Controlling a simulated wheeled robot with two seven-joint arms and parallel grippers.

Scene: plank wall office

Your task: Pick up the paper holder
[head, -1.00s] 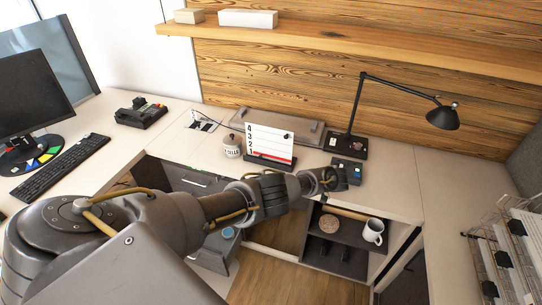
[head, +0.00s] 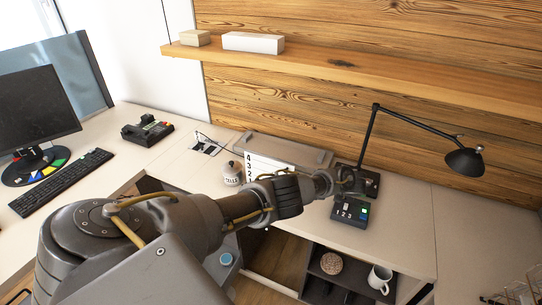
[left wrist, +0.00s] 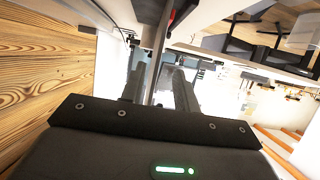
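The paper holder (head: 266,162), a white upright panel with black numbers, stands on the desk in the head view. My left arm hides its lower and right parts. In the left wrist view, a thin upright edge with a red part near it, which looks like the paper holder (left wrist: 160,50), runs between the two fingers of my left gripper (left wrist: 160,78). The fingers look apart, one on each side, with no clear contact. The fingertips are hard to make out in the head view. My right gripper is not in view.
A black lamp (head: 464,160) and a small dark device with buttons (head: 349,213) stand right of the holder. A lidded pot (head: 232,174) is on its left, and a grey tray (head: 290,150) lies behind. A mug (head: 380,279) sits in the open compartment below.

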